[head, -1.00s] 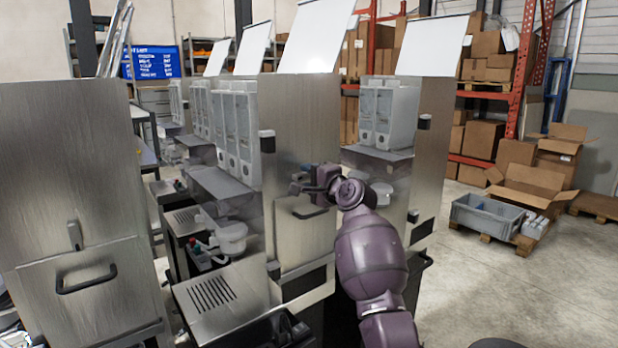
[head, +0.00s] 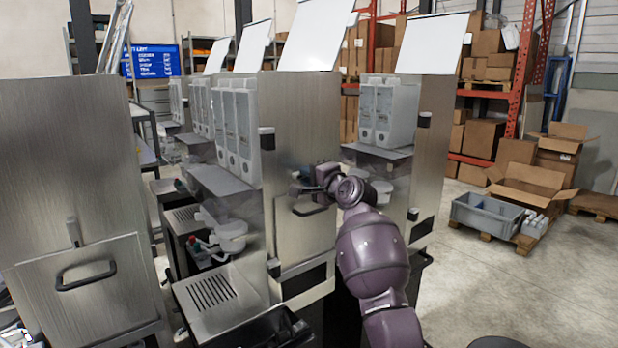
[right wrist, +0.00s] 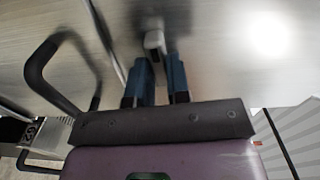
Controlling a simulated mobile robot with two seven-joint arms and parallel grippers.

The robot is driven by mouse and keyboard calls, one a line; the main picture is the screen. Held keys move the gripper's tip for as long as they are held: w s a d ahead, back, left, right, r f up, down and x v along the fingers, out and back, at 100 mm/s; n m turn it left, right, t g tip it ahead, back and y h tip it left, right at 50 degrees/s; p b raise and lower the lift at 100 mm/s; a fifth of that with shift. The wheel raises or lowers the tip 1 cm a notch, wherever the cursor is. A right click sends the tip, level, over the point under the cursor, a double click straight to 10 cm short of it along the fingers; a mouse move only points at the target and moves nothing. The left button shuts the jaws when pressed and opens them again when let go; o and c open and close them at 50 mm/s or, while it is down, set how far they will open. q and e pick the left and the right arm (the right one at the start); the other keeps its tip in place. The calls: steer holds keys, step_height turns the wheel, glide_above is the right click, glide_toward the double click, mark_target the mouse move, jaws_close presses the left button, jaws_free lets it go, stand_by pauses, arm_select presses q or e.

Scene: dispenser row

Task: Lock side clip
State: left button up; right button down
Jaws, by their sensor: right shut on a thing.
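The middle dispenser's steel side panel (head: 305,130) faces me, with a dark pull handle (head: 308,209) low on it. My right gripper (head: 299,188) is at this panel, just above the handle. In the right wrist view its two blue fingers (right wrist: 160,75) are closed around a small pale side clip (right wrist: 154,42) against the brushed metal. The fingers hide part of the clip, so I cannot tell whether it is locked. The black handle (right wrist: 62,75) curves out to the left of the fingers. My left gripper is not in view.
A nearer steel cabinet (head: 70,170) at the left carries its own clip (head: 74,231) and handle (head: 86,275). Another dispenser (head: 430,160) stands behind my right arm. A grey crate (head: 487,216) sits on a pallet at the right, beyond open floor.

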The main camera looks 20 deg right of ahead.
arm_select(q)
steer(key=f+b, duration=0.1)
steer(key=b, duration=0.1)
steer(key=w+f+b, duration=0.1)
steer(key=b, duration=0.1)
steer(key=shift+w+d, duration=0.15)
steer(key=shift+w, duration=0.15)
arm_select(e)
steer(key=n, duration=0.5)
steer(key=f+n, duration=0.1)
steer(key=n, duration=0.5)
steer(key=d+n, duration=0.1)
steer(key=n, duration=0.4)
steer(key=shift+w+f+n, duration=0.15)
steer(key=shift+w+n, duration=0.05)
steer(key=shift+n, duration=0.1)
steer(key=shift+d+n, duration=0.1)
steer(key=shift+n, duration=0.2)
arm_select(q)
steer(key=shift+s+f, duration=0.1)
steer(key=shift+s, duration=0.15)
arm_select(e)
steer(key=c, duration=1.1)
jaws_free()
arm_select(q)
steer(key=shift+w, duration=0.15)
arm_select(e)
steer(key=shift+s, duration=0.1)
